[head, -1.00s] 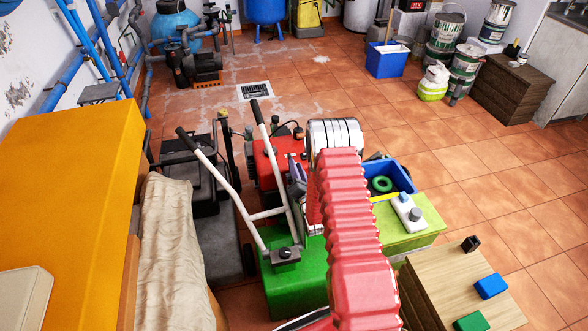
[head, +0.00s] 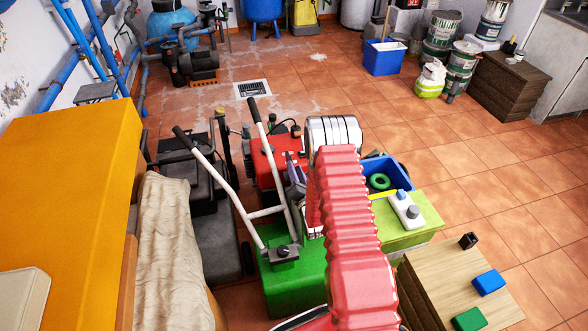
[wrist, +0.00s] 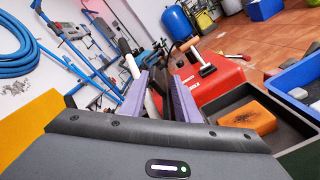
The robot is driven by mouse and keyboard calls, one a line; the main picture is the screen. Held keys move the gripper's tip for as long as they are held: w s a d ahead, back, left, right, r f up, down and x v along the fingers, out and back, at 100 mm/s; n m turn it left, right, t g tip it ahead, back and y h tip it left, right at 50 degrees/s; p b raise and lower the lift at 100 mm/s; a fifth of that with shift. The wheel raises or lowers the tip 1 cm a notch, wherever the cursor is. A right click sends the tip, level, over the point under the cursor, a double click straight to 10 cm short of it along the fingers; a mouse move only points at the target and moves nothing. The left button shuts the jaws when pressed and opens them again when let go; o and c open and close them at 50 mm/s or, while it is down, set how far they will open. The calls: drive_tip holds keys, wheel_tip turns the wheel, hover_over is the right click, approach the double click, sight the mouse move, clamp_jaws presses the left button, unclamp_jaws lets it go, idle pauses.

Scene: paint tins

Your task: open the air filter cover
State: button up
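The red housing of a machine (head: 275,152) stands beyond the white tubular handles in the head view. I cannot make out for certain which part is the air filter cover. My gripper (wrist: 158,82) has two purple fingers set apart, pointing toward the machinery left of the red housing. A dark, narrow shape shows between the fingers, but no clear contact is visible. In the head view my arm hides much of the gripper and the area in front of it.
White handles (head: 222,190) rise close to the left of my arm. A blue bin (head: 400,176) and a green-topped box (head: 415,222) stand to the right. An orange block (wrist: 247,117) lies in a dark tray.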

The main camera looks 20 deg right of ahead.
drive_tip(key=s+a, duration=0.2)
drive_tip(key=s, duration=1)
drive_tip(key=shift+f, duration=0.15)
drive_tip(key=w+a+r+m+g+y, duration=0.1)
drive_tip(key=w+a+r+m+g, duration=0.15)
drive_tip(key=w+r+m, duration=0.6)
drive_tip(key=s+a+r+m+g, duration=0.2)
drive_tip(key=r, duration=0.5)
drive_tip(key=s+a+r+m+g, duration=0.1)
drive_tip(key=s+r+g, duration=0.1)
drive_tip(key=r, duration=0.5)
drive_tip(key=s+a+r+m+g, duration=0.2)
drive_tip(key=s+a+r+m, duration=0.1)
drive_tip(key=s, duration=0.7)
drive_tip(key=s+a+r+m+g+y, duration=0.1)
drive_tip(key=s+a+r+m, duration=0.3)
drive_tip(key=s, duration=0.7)
drive_tip(key=s+a+r+m+g, duration=0.2)
drive_tip(key=s+a+r+m, duration=0.1)
drive_tip(key=s+r+m, duration=0.4)
drive_tip(key=s, duration=0.3)
drive_tip(key=shift+s+a+g+y, duration=0.2)
drive_tip(key=shift+a+g+y, duration=0.15)
drive_tip(key=shift+a+y, duration=0.05)
